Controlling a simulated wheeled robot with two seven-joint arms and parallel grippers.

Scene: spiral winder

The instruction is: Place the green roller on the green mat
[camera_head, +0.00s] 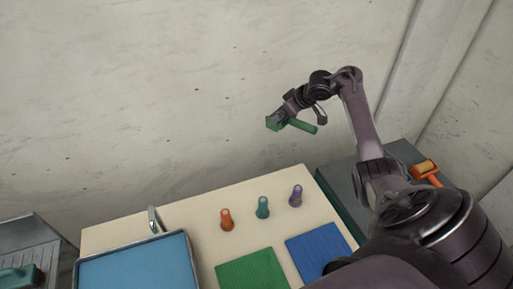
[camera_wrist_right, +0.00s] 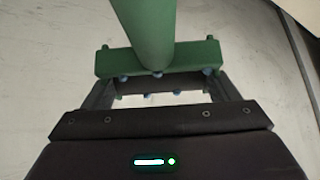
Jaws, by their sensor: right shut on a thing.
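The green roller (camera_head: 303,126) is held up in the air above the back edge of the table by my right gripper (camera_head: 285,116). In the right wrist view the roller's green crosspiece (camera_wrist_right: 195,57) and thick green shaft (camera_wrist_right: 147,25) lie at the fingers of my right gripper (camera_wrist_right: 155,85), which is shut on the roller. The green mat (camera_head: 251,271) lies flat at the front of the table, below and left of the roller, with nothing on it. My left gripper is not in view.
A blue mat (camera_head: 318,250) lies right of the green mat. Orange (camera_head: 227,220), teal (camera_head: 263,208) and purple (camera_head: 296,196) cone-shaped pieces stand behind the mats. A blue tray (camera_head: 138,266) is at left. An orange roller (camera_head: 426,171) lies on the grey surface (camera_head: 345,187) at right.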

